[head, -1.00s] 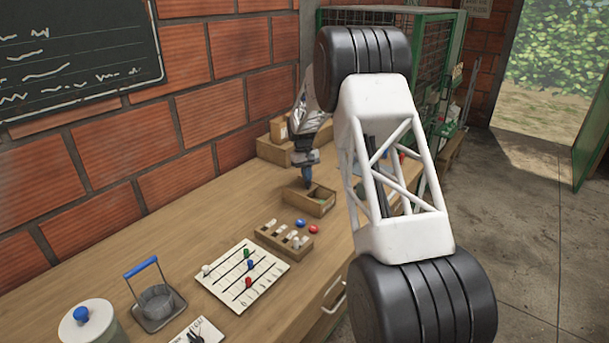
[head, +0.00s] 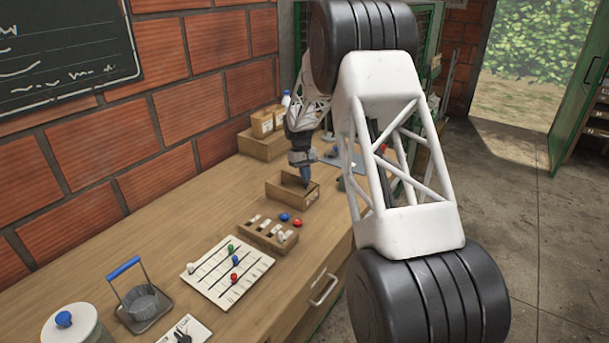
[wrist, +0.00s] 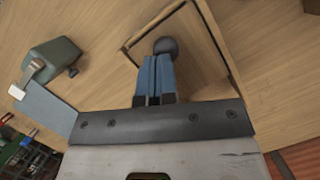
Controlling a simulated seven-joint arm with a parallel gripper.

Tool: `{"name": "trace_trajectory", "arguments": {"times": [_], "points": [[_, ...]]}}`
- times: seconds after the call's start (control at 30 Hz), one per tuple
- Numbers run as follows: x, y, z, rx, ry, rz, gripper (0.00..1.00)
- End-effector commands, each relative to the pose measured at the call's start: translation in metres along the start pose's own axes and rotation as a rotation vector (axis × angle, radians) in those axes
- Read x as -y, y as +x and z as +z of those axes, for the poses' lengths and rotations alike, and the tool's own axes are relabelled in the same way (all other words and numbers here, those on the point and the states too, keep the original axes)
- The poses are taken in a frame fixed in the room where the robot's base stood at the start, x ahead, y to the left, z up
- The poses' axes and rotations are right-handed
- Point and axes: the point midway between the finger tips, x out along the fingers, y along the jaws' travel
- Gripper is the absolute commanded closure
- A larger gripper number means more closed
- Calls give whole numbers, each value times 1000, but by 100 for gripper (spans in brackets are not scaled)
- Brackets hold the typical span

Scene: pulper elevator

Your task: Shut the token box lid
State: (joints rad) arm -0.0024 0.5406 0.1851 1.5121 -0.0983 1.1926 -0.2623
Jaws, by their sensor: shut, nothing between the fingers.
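The token box appears to be the small wooden box (head: 290,198) on the bench, below my gripper (head: 306,180). In the wrist view a light wood panel (wrist: 205,55) with dark edges lies under the fingers, with a dark round knob (wrist: 166,45) at the fingertips. I cannot tell whether this panel is the lid or the box's inside, nor how far the lid is open. My gripper (wrist: 156,60) is shut and empty, pointing down close to the knob. Contact with the knob cannot be made out.
A slotted wooden tray (head: 268,236) with blue (head: 284,217) and red (head: 297,222) tokens stands in front of the box. A white peg board (head: 228,270) lies nearer. Cartons (head: 262,124) stand behind. A dark green object (wrist: 52,60) lies beside the box in the wrist view.

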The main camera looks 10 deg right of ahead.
Motion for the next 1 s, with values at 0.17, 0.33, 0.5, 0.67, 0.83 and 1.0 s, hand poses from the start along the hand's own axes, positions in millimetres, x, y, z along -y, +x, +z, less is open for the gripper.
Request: {"name": "trace_trajectory", "arguments": {"times": [0.17, 0.33, 0.5, 0.67, 0.83, 1.0], "points": [[0, 1, -3, 3, 0, -1, 100], [0, -5, -13, 2, -1, 0, 100], [0, -15, -32, 1, -1, 0, 100], [0, -41, -35, -2, 0, 1, 100], [0, -71, -36, -2, 0, 1, 100], [0, -96, -36, -2, 0, 0, 100]]}}
